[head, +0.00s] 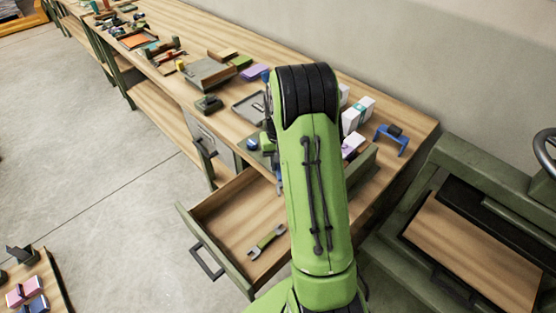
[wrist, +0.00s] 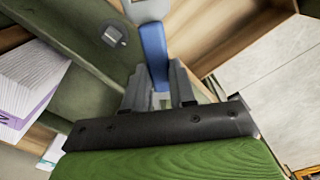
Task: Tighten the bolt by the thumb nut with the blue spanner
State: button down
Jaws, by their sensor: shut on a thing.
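In the wrist view my gripper (wrist: 159,78) is shut on the blue spanner (wrist: 154,48), around its blue handle. The spanner's grey metal end (wrist: 146,9) points away from the gripper and is cut off by the top edge. A small grey nut-like piece (wrist: 113,36) sits on a dark green surface (wrist: 75,45) to the left of the spanner, apart from it. I cannot tell for certain whether it is the thumb nut or the bolt. In the head view my arm hides the gripper and most of the spanner.
An open wooden drawer (head: 218,205) holds a green-handled spanner (head: 266,241). White boxes (head: 351,120) and a blue clamp-like piece (head: 391,140) stand on the workbench right of my arm. A grey tray (head: 207,73) and several tools lie farther left. Open floor (head: 110,170) is at the left.

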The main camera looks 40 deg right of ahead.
jog(key=w+a+f+m+b, duration=0.3)
jog(key=w+f+m, duration=0.1)
jog(key=m, duration=0.7)
jog(key=shift+w+f, duration=0.15)
jog(key=shift+f, duration=0.2)
dwell(1.2)
jog(key=shift+a, duration=0.1)
notch_tip(320, 180, up, 5)
jog(key=p, duration=0.3)
jog(key=shift+f, duration=0.2)
dwell(0.4)
